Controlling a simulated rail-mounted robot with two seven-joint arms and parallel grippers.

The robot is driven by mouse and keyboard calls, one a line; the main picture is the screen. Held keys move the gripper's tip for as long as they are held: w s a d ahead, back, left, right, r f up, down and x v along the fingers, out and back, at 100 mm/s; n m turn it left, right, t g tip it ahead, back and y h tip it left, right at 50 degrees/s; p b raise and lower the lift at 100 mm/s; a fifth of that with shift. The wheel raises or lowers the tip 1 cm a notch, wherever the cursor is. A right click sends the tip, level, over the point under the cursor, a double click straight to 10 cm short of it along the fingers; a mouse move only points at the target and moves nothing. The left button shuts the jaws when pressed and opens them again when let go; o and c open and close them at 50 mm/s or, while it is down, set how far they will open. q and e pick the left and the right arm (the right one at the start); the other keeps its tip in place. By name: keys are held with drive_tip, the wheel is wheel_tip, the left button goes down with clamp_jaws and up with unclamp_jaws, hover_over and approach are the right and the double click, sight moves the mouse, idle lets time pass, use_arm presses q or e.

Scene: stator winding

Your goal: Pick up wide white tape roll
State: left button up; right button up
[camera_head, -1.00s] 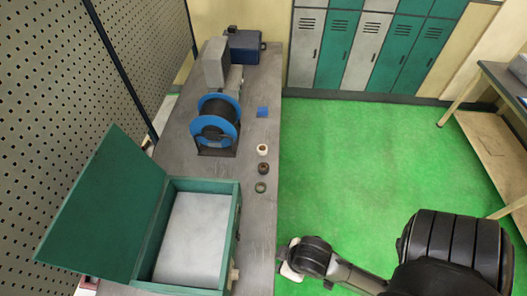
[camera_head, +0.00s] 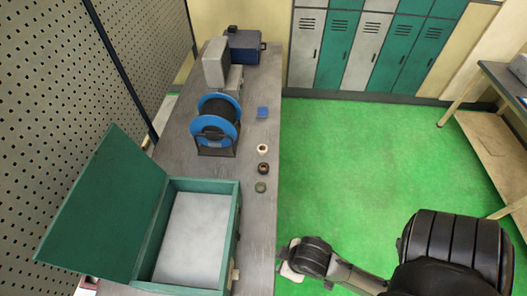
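The white tape roll (camera_head: 262,149) stands on the grey workbench (camera_head: 258,215), near its right edge. A dark brown roll (camera_head: 263,168) and an olive-green roll (camera_head: 261,187) sit in a line in front of it. My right arm comes in from the lower right, over the green floor and beside the bench. Its end is apart from all the rolls, and its gripper fingers cannot be made out. My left gripper is not in view.
An open green box (camera_head: 233,235) stands at the bench front. A blue-flanged wire spool (camera_head: 214,130) is left of the rolls. A small blue block (camera_head: 262,112) lies behind them. A grey machine (camera_head: 216,66) and a dark blue box (camera_head: 245,46) stand at the back.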

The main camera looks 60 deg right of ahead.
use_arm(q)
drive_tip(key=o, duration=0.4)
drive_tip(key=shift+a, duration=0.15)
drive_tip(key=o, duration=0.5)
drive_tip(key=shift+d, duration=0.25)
